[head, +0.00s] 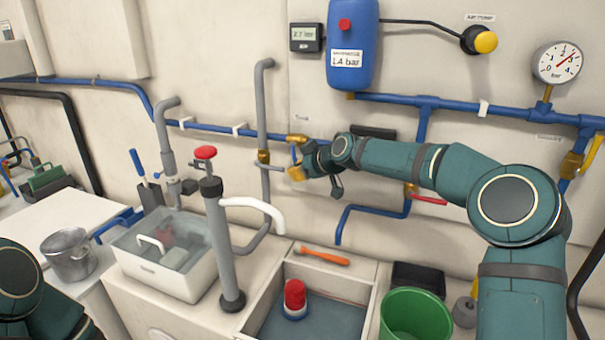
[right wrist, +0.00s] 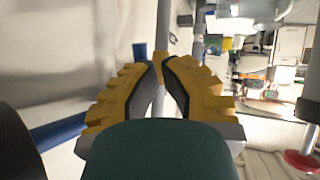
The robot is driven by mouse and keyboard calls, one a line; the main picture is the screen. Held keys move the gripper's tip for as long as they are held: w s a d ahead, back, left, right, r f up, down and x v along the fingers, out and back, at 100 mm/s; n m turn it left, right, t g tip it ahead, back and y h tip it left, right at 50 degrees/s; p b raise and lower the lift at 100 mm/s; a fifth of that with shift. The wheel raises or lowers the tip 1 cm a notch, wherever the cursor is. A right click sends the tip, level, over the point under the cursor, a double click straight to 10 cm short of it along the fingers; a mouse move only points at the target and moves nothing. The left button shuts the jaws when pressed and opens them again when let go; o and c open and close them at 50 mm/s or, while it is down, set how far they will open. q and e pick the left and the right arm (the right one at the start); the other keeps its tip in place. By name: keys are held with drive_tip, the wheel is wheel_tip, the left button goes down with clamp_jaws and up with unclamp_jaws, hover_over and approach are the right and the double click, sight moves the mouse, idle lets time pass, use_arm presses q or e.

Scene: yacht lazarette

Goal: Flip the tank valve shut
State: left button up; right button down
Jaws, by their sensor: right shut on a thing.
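A brass valve (head: 297,138) sits on the blue pipe at the middle of the wall, below a small label too blurred to read surely. Its blue handle (head: 294,154) points down, across the line of the pipe. My right gripper (head: 297,172) reaches in from the right, with its yellow fingers at the handle's lower end. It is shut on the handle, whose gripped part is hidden. In the right wrist view the yellow fingers (right wrist: 160,70) are close together, with blue showing just beyond them. My left gripper is out of view.
A red-handled valve (head: 429,200) is on a pipe below my right arm. A grey vertical pipe (head: 263,100) stands just left of the gripper. A hand pump (head: 217,235), white basin (head: 190,288) and green bucket (head: 412,318) stand below. A pressure gauge (head: 558,62) hangs upper right.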

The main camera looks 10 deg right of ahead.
drive_tip(key=shift+a+r, duration=0.1)
idle(0.3)
use_arm(q)
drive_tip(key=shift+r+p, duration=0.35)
drive_tip(key=shift+p, duration=0.15)
use_arm(e)
drive_tip(key=shift+r, duration=0.65)
